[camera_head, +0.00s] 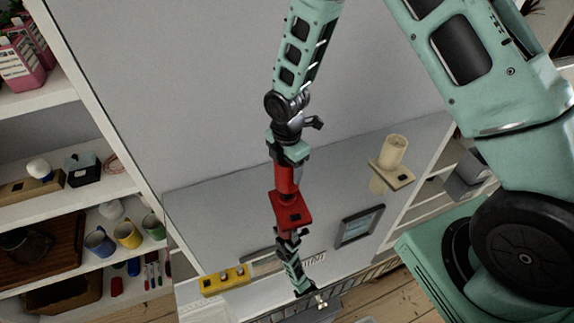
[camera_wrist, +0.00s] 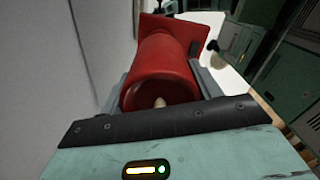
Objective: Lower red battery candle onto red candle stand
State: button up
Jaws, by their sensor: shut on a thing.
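My gripper (camera_head: 288,160) points down and is shut on the red battery candle (camera_head: 286,180), which is upright. The red candle stand (camera_head: 290,210), a square red plate, is directly beneath the candle. Their edges meet in the head view, but I cannot tell whether a thin gap remains. In the wrist view the candle (camera_wrist: 165,72) lies between the two fingers, with its pale flame tip in the near hollow end. The stand (camera_wrist: 192,32) shows beyond the candle's far end. The lower part of the stand is hidden.
A cream candle (camera_head: 394,150) stands on a pale stand (camera_head: 391,174) to the right. A shelf with mugs (camera_head: 128,234) is at left.

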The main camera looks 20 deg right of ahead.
jog(key=shift+f+b, duration=1.25)
jog(key=shift+f, duration=0.7)
jog(key=shift+f+b, duration=0.95)
jog(key=shift+f, duration=0.55)
jog(key=o, duration=1.1)
jog(key=shift+o, duration=0.2)
notch_tip(320, 180, up, 18)
jog(key=shift+f+b, duration=0.25)
jog(key=shift+b, duration=0.65)
jog(key=s+a+r+m, duration=0.2)
jog(key=s+m, duration=0.2)
jog(key=s, duration=0.4)
jog(key=s+a+r+m, duration=0.2)
jog(key=s+m, duration=0.3)
jog(key=s, duration=0.3)
jog(key=s+a+r+m, duration=0.2)
jog(key=s+m, duration=0.3)
jog(key=s, duration=0.4)
jog(key=shift+a+r+y, duration=0.15)
jog(key=shift+r+y, duration=0.15)
